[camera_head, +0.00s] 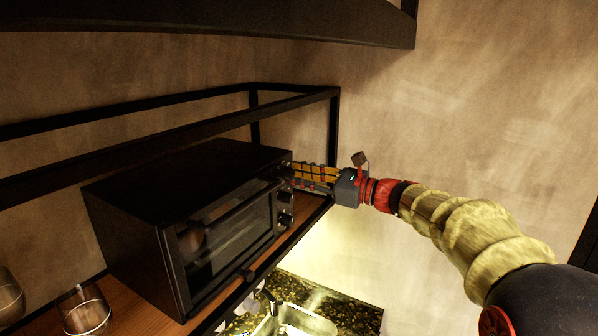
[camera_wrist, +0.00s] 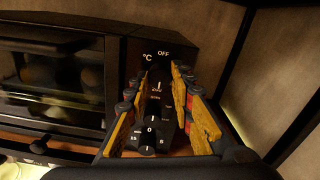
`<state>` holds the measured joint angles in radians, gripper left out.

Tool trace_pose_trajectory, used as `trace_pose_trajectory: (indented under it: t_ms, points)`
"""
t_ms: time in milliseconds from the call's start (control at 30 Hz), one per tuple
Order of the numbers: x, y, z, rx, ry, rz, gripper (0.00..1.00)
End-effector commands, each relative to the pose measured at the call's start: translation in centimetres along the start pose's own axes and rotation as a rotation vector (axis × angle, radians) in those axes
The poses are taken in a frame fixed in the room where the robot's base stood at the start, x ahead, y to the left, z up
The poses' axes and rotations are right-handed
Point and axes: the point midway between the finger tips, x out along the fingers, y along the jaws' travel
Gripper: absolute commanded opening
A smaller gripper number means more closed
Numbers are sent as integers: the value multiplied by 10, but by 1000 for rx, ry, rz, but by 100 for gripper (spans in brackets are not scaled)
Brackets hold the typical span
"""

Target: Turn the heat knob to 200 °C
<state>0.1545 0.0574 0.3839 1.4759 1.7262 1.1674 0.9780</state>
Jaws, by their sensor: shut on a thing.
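The black toaster oven (camera_head: 190,215) stands on a wooden shelf, and its glass door and control panel also show in the wrist view (camera_wrist: 55,75). The heat knob (camera_wrist: 160,84) is the uppermost one, with "°C" and "OFF" printed above it. My gripper (camera_wrist: 164,72) has its yellow fingers on both sides of this knob and is shut on it. In the head view my gripper (camera_head: 294,175) reaches the top of the panel from the right and hides the heat knob. The number at the knob's pointer is too small to read.
Lower knobs (camera_head: 286,219) sit beneath the heat knob, close to my fingers. A black frame (camera_head: 335,130) rises behind the oven. Glasses (camera_head: 84,308) stand at lower left. A sink (camera_head: 300,322) lies below. The wall side at right looks free.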

Motion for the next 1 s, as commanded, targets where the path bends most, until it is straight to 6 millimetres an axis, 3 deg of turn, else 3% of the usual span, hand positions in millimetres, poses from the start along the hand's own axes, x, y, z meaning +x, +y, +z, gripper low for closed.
trace_pose_trajectory:
  t_ms: [500,533,833,1000]
  points:
    - [0,0,-4,22,4,1,0]
    - [0,0,-4,22,4,1,25]
    - [0,0,-2,19,2,0,42]
    - [0,0,-1,18,1,0,42]
